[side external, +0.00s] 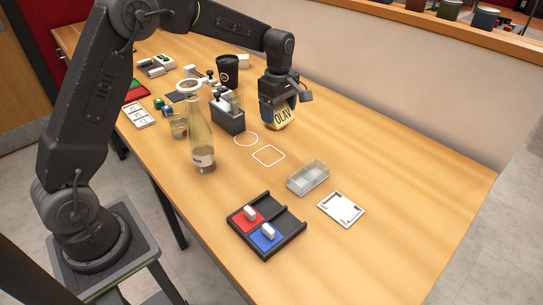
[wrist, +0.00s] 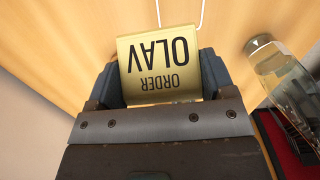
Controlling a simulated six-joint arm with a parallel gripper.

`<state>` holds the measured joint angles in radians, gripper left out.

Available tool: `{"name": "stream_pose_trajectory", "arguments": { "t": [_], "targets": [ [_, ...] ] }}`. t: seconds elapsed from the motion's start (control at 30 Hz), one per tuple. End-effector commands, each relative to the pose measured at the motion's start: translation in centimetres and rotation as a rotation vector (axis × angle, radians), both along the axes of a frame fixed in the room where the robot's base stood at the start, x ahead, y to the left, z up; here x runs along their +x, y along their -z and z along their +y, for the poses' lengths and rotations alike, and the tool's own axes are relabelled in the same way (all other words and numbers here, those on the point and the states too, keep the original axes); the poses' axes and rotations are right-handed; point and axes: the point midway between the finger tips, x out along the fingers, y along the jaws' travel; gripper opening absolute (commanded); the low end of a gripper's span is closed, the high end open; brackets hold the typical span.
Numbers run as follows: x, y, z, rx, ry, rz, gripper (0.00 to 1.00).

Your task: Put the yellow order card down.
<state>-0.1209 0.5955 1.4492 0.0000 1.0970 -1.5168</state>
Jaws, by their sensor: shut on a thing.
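The yellow order card (side external: 283,116) carries the black word OLAV and hangs from my gripper (side external: 279,112) on the far side of the table. In the wrist view the card (wrist: 160,64) reads ORDER OLAV upside down and sits between the two fingers of my gripper (wrist: 164,85). The gripper is shut on it. In the side view the card appears to be above the wooden table (side external: 400,185), but its exact height is hard to tell.
White outlines, a circle (side external: 246,139) and a rounded square (side external: 268,156), mark the table. A glass bottle (side external: 201,140) and dark holder (side external: 228,118) stand left. A clear box (side external: 308,177), black tray (side external: 290,240) and white card (side external: 341,209) lie nearer. The right side is bare.

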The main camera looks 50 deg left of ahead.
Motion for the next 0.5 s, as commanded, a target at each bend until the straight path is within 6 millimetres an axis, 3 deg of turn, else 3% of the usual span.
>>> {"name": "stream_pose_trajectory", "arguments": {
  "t": [0.2, 0.37, 0.5],
  "targets": [
    [-4.0, 0.3, -0.9, 0.0, 0.051, 0.0, 0.53],
    [-5.2, 1.2, -1.1, 0.0, 0.066, 0.002, 0.53],
    [-5.4, 3.7, -1.1, 0.0, 0.068, 0.005, 0.53]
  ]
}}
